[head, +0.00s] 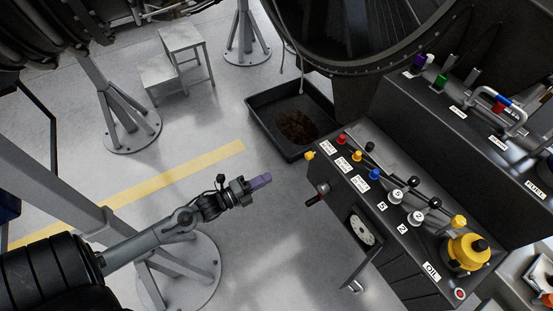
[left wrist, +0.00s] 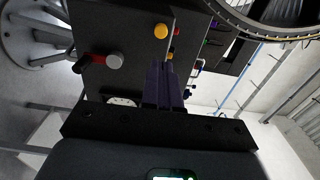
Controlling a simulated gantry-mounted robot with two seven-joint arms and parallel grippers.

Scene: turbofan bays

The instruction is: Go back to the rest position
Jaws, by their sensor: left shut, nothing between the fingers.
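My left gripper (head: 260,181) has purple fingers and reaches in from the lower left, in free air over the grey floor. It is shut with nothing between the fingers. In the left wrist view the purple fingers (left wrist: 163,85) are together in the middle, pointing toward the side of the dark console. My right gripper is not in view.
The console carries several coloured knobs, levers and a yellow oil cap (head: 466,250). A black drip tray (head: 262,105) with a brown stain lies on the floor. A grey step stool (head: 183,62) and grey stand legs (head: 131,131) stand behind. Open floor lies around the yellow stripe (head: 170,182).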

